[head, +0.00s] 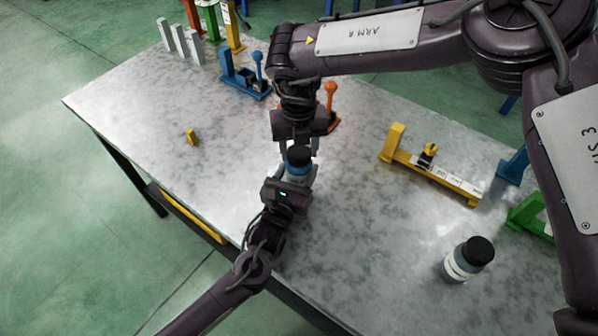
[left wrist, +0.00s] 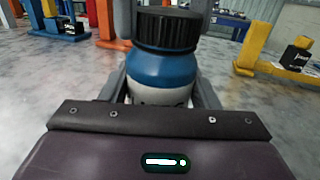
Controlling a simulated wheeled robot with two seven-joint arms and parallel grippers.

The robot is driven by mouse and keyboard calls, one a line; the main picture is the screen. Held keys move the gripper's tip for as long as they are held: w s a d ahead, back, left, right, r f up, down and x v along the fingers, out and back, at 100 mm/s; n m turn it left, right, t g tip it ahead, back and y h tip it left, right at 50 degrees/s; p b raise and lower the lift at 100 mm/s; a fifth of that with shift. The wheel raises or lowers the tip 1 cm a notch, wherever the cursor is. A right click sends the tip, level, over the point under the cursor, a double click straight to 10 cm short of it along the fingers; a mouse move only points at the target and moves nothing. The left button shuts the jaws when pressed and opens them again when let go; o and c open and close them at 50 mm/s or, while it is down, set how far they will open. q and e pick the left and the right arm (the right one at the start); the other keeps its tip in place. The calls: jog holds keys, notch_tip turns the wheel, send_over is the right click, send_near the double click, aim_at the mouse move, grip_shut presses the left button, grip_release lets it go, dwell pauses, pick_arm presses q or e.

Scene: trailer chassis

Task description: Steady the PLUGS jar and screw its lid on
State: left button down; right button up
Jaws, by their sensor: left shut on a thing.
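A jar with a blue shoulder and a pale lower body (left wrist: 160,75) stands between the fingers of my left gripper (head: 293,184), which is shut on it. Its label is mostly hidden, so I cannot read a name. A black ribbed lid (left wrist: 168,28) sits on top of the jar and looks level; the head view shows it too (head: 298,154). How tightly it is seated I cannot tell. My right gripper (head: 298,146) reaches in from above, with one finger on each side of the lid. Whether the fingers touch the lid is not clear.
A yellow stand (head: 430,168), a blue stand (head: 245,78) and an orange lever (head: 331,95) are around my right arm. A small yellow block (head: 191,136) lies left.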

jog(key=o, duration=0.4)
jog(key=shift+o, duration=0.2)
notch_tip(320, 180, up, 12)
dwell(0.4)
pick_arm(q)
jog(key=shift+c, duration=2.1)
grip_release()
